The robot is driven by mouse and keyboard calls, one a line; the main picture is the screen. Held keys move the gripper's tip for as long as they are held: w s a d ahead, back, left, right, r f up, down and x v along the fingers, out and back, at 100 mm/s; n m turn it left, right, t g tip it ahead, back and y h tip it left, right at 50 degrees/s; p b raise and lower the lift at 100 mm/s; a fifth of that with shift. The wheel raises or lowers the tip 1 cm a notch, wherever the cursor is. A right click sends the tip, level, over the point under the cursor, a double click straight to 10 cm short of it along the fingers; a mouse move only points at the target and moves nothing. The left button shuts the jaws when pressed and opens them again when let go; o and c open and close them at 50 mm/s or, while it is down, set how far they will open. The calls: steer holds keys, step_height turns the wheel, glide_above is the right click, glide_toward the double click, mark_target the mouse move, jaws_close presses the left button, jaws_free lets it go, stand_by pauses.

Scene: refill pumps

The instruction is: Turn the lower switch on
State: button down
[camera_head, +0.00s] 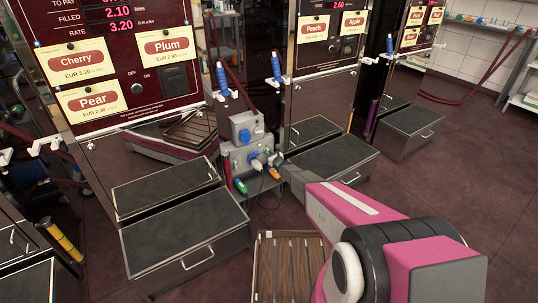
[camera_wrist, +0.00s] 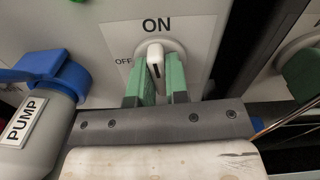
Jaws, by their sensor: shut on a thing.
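In the wrist view, a white switch knob (camera_wrist: 154,52) sits on a light grey panel, with ON printed above it and OFF to its left. The dark line on the knob stands close to upright, towards ON. My gripper (camera_wrist: 158,76) has green fingers, one on each side of the knob, and is shut on it. In the head view, my pink arm reaches towards the grey socket box (camera_head: 241,158) low between the pumps. My gripper and the knob cannot be made out there.
A grey plug marked PUMP (camera_wrist: 32,128) with a blue collar is close on the left. A round fitting with a green part (camera_wrist: 302,72) is at the right edge. Cables run near the box. Grey step boxes (camera_head: 185,245) and a wooden slatted piece (camera_head: 287,265) stand in front.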

stand_by(0.3)
steer(key=c, duration=1.1)
jaws_free()
steer(key=shift+s, duration=0.15)
steer(key=v, duration=1)
steer(key=shift+s+d, duration=0.25)
steer(key=s+a+r+n+g+y, duration=0.1)
steer(key=s+r+n+g+y, duration=0.1)
steer(key=s+r+n+g, duration=1.15)
steer(key=s+d+r+n+h, duration=0.4)
steer(key=s+d, duration=0.1)
steer(key=s, duration=0.4)
steer(key=s+d+r+n+g+h, duration=0.1)
steer(key=s+d+r+n+h, duration=0.3)
steer(key=s, duration=0.6)
steer(key=s+d+r+n+h, duration=0.4)
steer(key=s+d+n, duration=0.2)
steer(key=s, duration=0.3)
steer(key=shift+s+d+r+n+g, duration=0.1)
steer(key=shift+s+d+n+g, duration=0.1)
steer(key=shift+d, duration=0.2)
steer(key=shift+s+d+r+n+g, duration=0.1)
steer(key=shift+s+d, duration=0.1)
steer(key=shift+d, duration=0.2)
